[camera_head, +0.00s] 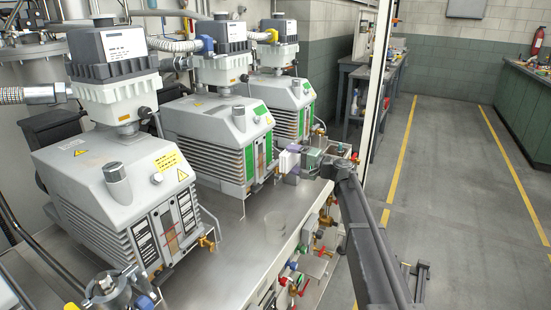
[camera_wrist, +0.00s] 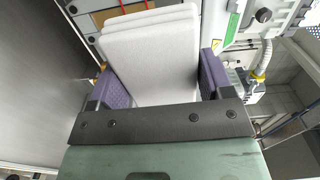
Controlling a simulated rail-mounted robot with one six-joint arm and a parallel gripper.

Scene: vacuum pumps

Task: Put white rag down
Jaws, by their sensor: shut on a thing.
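The white rag (camera_wrist: 152,50) is a folded, layered white pad in the wrist view. It sits between the two purple fingers of my gripper (camera_wrist: 163,82), which are shut on it from both sides. In the head view my gripper (camera_head: 290,162) is at the right end of the arm's reach, beside the middle and far pumps and over the far part of the steel bench top (camera_head: 235,235). The rag is too small there to make out clearly. I cannot tell whether the rag touches the bench.
Three grey vacuum pumps stand in a row: near (camera_head: 115,190), middle (camera_head: 215,130) and far (camera_head: 280,95). Brass and red-handled valves (camera_head: 300,285) line the bench's front edge. The bench top in front of the pumps has bare room. Open floor (camera_head: 450,180) lies to the right.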

